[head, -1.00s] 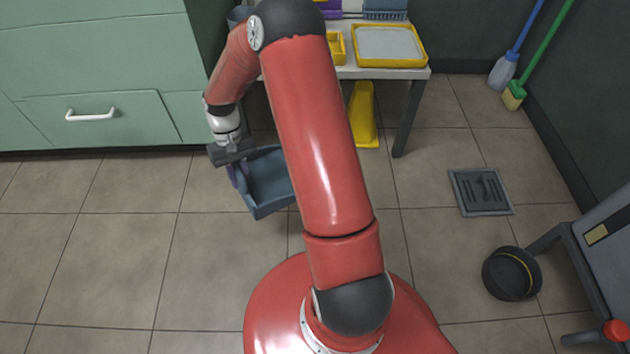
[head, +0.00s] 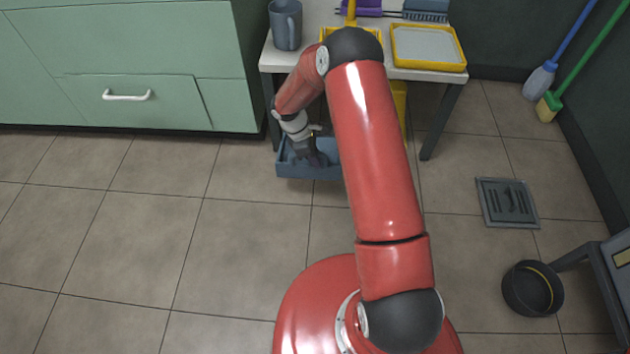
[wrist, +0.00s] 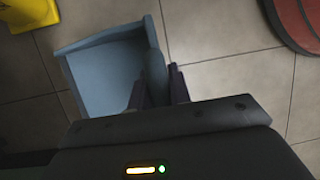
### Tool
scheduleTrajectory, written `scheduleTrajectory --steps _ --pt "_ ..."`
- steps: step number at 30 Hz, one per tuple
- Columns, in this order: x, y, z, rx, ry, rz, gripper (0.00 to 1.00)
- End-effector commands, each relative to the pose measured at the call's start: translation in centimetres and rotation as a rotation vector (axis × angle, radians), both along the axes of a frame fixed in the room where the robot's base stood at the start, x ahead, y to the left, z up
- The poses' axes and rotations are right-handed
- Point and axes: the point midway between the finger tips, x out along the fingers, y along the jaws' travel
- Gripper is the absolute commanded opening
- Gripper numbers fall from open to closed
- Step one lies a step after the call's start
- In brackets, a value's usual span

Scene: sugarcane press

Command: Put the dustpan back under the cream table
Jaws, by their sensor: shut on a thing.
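The blue dustpan (head: 292,170) is at the front left of the cream table (head: 268,58), near its front left leg, in the head view. My gripper (head: 312,160) is shut on it; my arm hides its right part. I cannot tell whether the dustpan touches the floor.
A yellow object (head: 399,100) stands under the table, partly behind my arm. A grey jug (head: 286,24) and a yellow tray (head: 428,47) stand on top. A green cabinet (head: 160,60) is left. A floor drain (head: 507,202) and black pan (head: 532,289) lie right.

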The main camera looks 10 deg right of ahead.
Motion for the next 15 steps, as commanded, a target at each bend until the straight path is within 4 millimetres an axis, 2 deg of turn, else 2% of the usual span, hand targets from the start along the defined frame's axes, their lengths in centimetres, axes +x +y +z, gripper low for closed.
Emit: scheduleTrajectory --steps 1,6,9,15 --pt "0.0 0.0 -1.7 0.002 0.002 0.0 0.0" --pt "0.0 0.0 -5.9 0.001 0.001 -0.003 0.0" --pt "0.0 0.0 -7.4 0.0 0.0 -0.002 0.0" --pt "0.1 0.0 -8.7 0.001 -0.003 -0.003 0.0"
